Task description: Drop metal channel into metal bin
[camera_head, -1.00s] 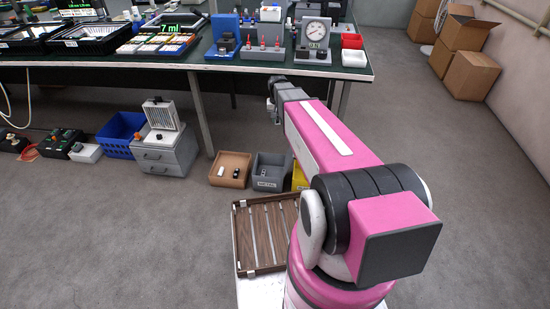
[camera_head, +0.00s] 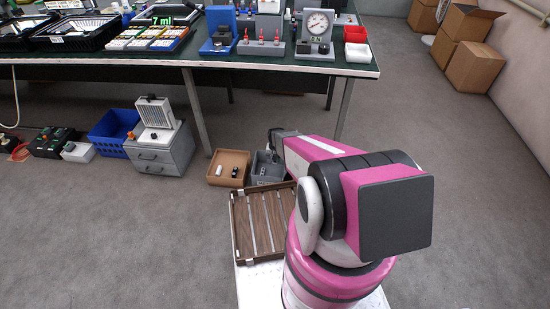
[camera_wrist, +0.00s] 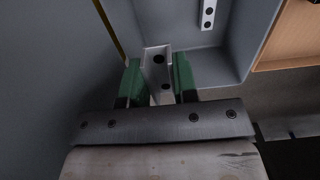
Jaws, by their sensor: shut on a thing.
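In the wrist view, my gripper (camera_wrist: 158,78) has its two green fingers shut on a metal channel (camera_wrist: 157,62), a light U-shaped strip with dark holes. The channel points into the grey metal bin (camera_wrist: 255,32). Another perforated metal piece (camera_wrist: 208,13) lies inside this bin. In the head view, the metal bin (camera_head: 258,174) stands on the floor, partly covered by my arm. The fingers and the held channel are hidden there. I cannot tell whether the channel touches the bin.
A brown bin (camera_head: 222,180) with small parts stands left of the metal bin. A slatted wooden tray (camera_head: 238,228) lies nearer me. Behind are a grey drawer unit (camera_head: 155,160), a blue crate (camera_head: 106,146) and the workbench (camera_head: 250,62). Open floor lies at right.

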